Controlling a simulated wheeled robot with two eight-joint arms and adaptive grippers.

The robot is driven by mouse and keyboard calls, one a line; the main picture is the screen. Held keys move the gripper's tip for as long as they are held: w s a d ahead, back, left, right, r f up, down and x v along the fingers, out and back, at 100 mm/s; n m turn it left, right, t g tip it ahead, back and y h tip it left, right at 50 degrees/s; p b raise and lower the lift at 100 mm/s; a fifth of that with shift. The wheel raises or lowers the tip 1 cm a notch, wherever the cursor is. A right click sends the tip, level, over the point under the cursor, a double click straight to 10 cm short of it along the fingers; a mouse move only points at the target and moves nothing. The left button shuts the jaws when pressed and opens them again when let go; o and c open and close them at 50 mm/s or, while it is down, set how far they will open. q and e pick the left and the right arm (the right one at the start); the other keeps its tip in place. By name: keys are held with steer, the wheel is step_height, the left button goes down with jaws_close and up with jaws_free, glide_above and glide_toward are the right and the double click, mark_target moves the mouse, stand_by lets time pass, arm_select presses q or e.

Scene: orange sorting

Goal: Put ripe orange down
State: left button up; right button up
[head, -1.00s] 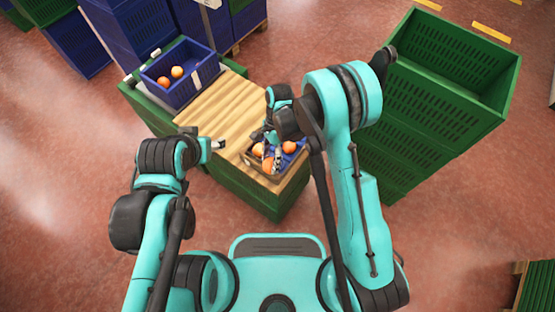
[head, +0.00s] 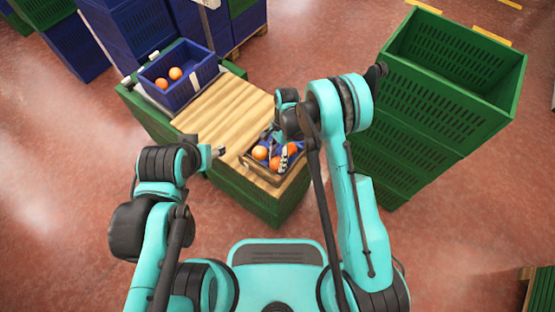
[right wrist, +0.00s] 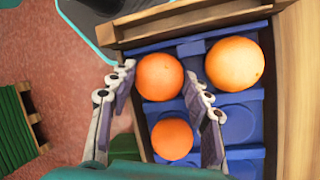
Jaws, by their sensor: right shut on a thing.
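My right gripper (right wrist: 157,78) is shut on an orange (right wrist: 160,77), with one finger on each side of it. The held orange (head: 276,162) is low at a wooden-edged tray (head: 262,175) with a blue moulded insert (right wrist: 215,122); I cannot tell whether it touches the insert. A second orange (right wrist: 235,63) sits in the tray corner. A third orange (right wrist: 172,139) lies beside the held one, near the right finger. In the head view my right gripper (head: 282,156) partly covers the tray. My left gripper (head: 219,151) is left of the tray, too small to tell if open.
A blue crate (head: 192,88) holding two oranges (head: 168,79) stands at the far end of the wooden tabletop (head: 218,115). A tall stack of green crates (head: 420,115) stands to the right. The tabletop between crate and tray is clear.

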steer(key=o, duration=0.8)
steer(key=shift+f, duration=0.2)
steer(key=shift+c, duration=0.2)
steer(key=o, duration=0.4)
steer(key=shift+o, duration=0.2)
steer(key=shift+r, duration=0.1)
steer(key=shift+r, duration=0.1)
steer(key=shift+w+r+p, duration=0.1)
steer(key=shift+r+p, duration=0.2)
steer(key=shift+r, duration=0.05)
steer(key=p+v, duration=0.4)
steer(key=v, duration=0.7)
steer(key=shift+w+r, duration=0.15)
steer(key=shift+r, duration=0.1)
